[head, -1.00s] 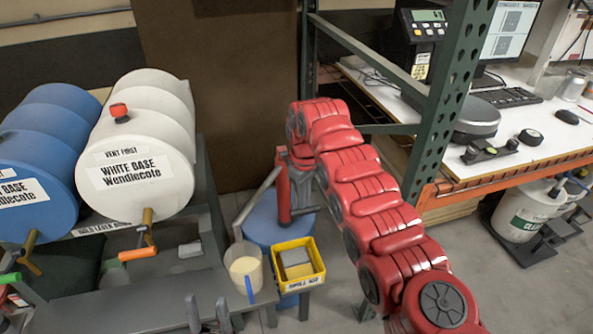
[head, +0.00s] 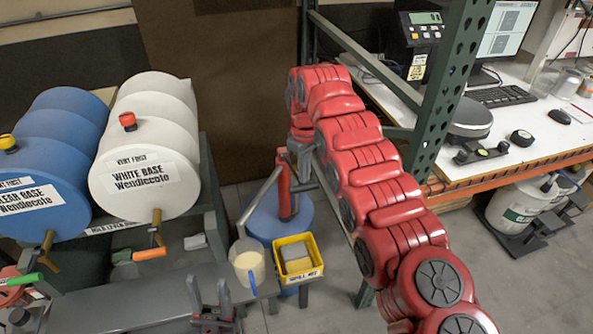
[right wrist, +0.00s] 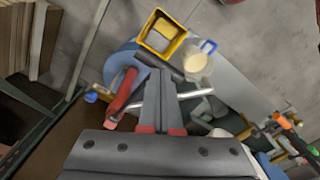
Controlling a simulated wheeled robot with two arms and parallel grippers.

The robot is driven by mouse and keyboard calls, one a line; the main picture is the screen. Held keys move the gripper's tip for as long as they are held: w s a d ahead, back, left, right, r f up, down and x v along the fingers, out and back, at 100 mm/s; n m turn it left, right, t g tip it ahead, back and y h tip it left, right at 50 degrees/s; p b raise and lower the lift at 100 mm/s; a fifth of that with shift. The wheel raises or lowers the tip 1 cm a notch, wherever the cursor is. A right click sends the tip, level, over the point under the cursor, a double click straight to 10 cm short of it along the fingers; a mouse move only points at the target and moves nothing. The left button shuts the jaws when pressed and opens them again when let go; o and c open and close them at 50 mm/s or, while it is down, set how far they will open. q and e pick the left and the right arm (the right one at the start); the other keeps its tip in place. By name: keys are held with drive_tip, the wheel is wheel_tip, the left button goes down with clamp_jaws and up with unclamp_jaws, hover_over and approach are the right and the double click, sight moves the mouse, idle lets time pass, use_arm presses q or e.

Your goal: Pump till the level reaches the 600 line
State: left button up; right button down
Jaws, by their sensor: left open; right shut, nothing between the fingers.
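A red hand pump (head: 284,192) stands on a blue drum (head: 262,222). Its grey spout (head: 258,197) slopes down to a clear jug (head: 247,264) with a blue handle. The jug holds cream-coloured liquid and shows in the right wrist view (right wrist: 199,63); its 600 line is too small to read. My right gripper (right wrist: 163,78) is shut and empty, beside the red pump body (right wrist: 124,92) and close to a dark bar, perhaps the pump handle; contact is unclear. My left gripper (head: 208,284) is open and empty, below and left of the jug.
A yellow bin (head: 298,262) stands right beside the jug. White (head: 150,190) and blue (head: 45,180) base drums with taps lie at left. A green rack post (head: 446,105) and a workbench (head: 500,150) with a scale stand right of my right arm.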

drive_tip(key=shift+r, duration=0.1)
idle(0.3)
wheel_tip(320, 180, up, 6)
drive_tip(key=p, duration=0.5)
drive_tip(key=shift+p, duration=0.3)
drive_tip(key=shift+f, duration=0.2)
